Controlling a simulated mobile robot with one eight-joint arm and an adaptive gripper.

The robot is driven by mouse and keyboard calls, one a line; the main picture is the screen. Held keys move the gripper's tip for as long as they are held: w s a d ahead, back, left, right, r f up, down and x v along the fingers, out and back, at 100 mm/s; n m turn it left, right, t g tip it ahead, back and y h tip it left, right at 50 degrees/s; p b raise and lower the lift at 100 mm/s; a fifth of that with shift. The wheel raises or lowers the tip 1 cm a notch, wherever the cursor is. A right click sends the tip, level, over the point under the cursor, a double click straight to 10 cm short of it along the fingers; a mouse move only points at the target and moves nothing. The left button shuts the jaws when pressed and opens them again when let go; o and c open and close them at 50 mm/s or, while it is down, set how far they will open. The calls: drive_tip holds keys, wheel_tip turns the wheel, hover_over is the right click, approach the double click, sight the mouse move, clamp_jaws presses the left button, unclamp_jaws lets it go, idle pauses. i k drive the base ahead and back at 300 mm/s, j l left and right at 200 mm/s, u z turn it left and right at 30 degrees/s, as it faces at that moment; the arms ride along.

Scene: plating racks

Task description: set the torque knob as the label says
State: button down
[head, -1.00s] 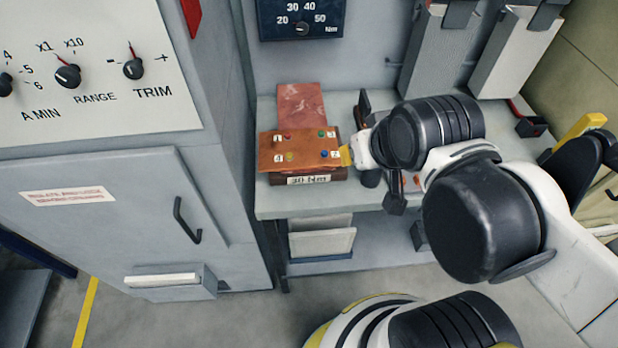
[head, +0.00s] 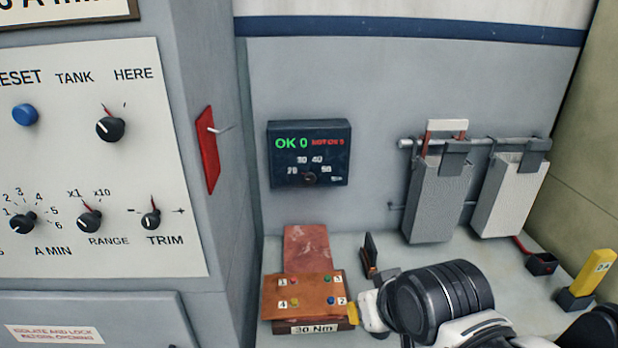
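The torque knob (head: 310,178) is a small dark knob on a dark blue box (head: 284,179) on the back wall. Marks 20, 30, 40 and 50 surround it; its pointer is too small to read. The box's display shows green "OK 0" and unclear red text. A label (head: 316,328) reading "30 Nm" is on the front of the block under a copper-coloured plate (head: 308,293). My gripper (head: 354,312), with yellow at its tip, is at the plate's right edge, below and away from the knob. Whether it touches the plate, and its opening, are unclear.
A grey cabinet with a dial panel (head: 150,250) stands at the left, with a red tag (head: 207,150) on its side. Two grey hanging boxes (head: 435,200) are on the wall at the right. A yellow-handled tool (head: 598,272) stands at the bench's far right.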

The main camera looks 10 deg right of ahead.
sight(310, 178)
drive_tip(key=i+j, duration=0.15)
drive_tip(key=j, duration=0.25)
drive_tip(key=i+j, duration=0.1)
drive_tip(key=j, duration=0.25)
drive_tip(key=i+j+u, duration=0.1)
drive_tip(key=j, duration=0.3)
drive_tip(key=i+j, duration=0.15)
drive_tip(key=j, duration=0.2)
